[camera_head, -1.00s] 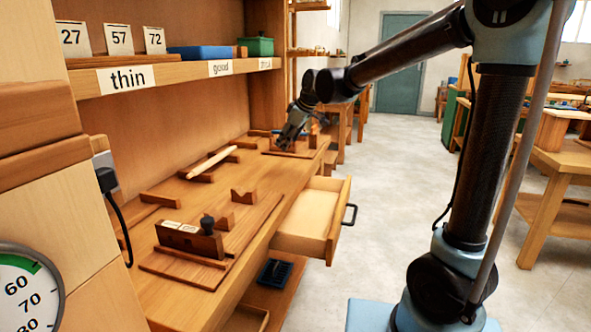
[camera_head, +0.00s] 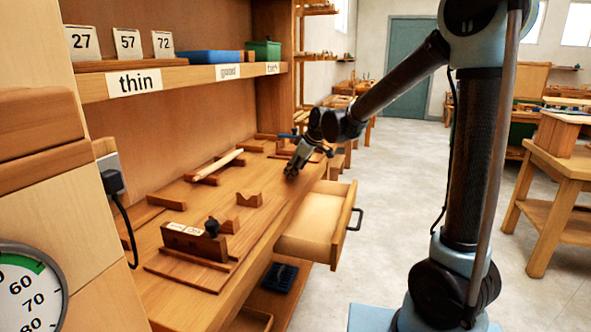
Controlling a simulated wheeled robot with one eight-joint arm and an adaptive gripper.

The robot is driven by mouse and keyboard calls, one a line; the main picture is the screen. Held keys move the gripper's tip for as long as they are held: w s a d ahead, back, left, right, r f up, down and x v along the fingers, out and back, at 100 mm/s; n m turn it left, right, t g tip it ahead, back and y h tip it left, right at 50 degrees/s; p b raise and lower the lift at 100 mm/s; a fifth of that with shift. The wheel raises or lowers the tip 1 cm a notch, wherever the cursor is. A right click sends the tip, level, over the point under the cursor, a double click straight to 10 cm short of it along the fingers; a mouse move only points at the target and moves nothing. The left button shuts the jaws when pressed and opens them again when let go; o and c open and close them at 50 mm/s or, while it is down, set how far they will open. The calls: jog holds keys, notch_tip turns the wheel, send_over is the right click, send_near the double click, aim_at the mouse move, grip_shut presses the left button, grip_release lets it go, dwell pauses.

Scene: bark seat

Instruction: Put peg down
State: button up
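A pale round wooden rod (camera_head: 218,164), the only peg-like thing I can make out, lies slantwise across dark wooden rests (camera_head: 205,178) towards the back of the workbench. My gripper (camera_head: 291,173) points down over the right part of the bench, to the right of the rod and apart from it. Its fingertips are small and dark in the picture. I cannot tell whether they are open or shut, or whether they hold anything.
The wooden workbench (camera_head: 268,195) has an open drawer (camera_head: 318,222) jutting out at its front. A notched block (camera_head: 249,199) and a wooden plane-like tool (camera_head: 194,241) stand nearer. A shelf (camera_head: 185,80) labelled "thin" and "good" runs above.

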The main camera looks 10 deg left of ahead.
jog(key=o, duration=1.2)
jog(key=v, duration=1.2)
jog(key=shift+a+r, duration=0.1)
jog(key=s+d+f+m+h, duration=0.1)
jog(key=s+d+m, duration=0.1)
jog(key=d, duration=0.6)
jog(key=s+d+f+m+h, duration=0.1)
jog(key=s+d+f+m, duration=0.1)
jog(key=d, duration=0.5)
jog(key=s+d+f+m+h, duration=0.1)
jog(key=s+d+f+m, duration=0.2)
jog(key=s+d+f, duration=0.2)
jog(key=s+d+f+m+g+h, duration=0.1)
jog(key=s+d+f+m, duration=0.3)
jog(key=s+d, duration=0.5)
jog(key=s+d+f+m+h, duration=0.1)
jog(key=s+d+f+m, duration=0.3)
jog(key=d, duration=0.6)
jog(key=shift+s+d+f+g+h, duration=0.1)
jog(key=shift+s+f+g+h, duration=0.1)
jog(key=shift+s+f, duration=0.55)
jog(key=shift+s+d+f+g+h, duration=0.1)
jog(key=shift+s+f+h, duration=0.1)
jog(key=shift+s+f, duration=0.5)
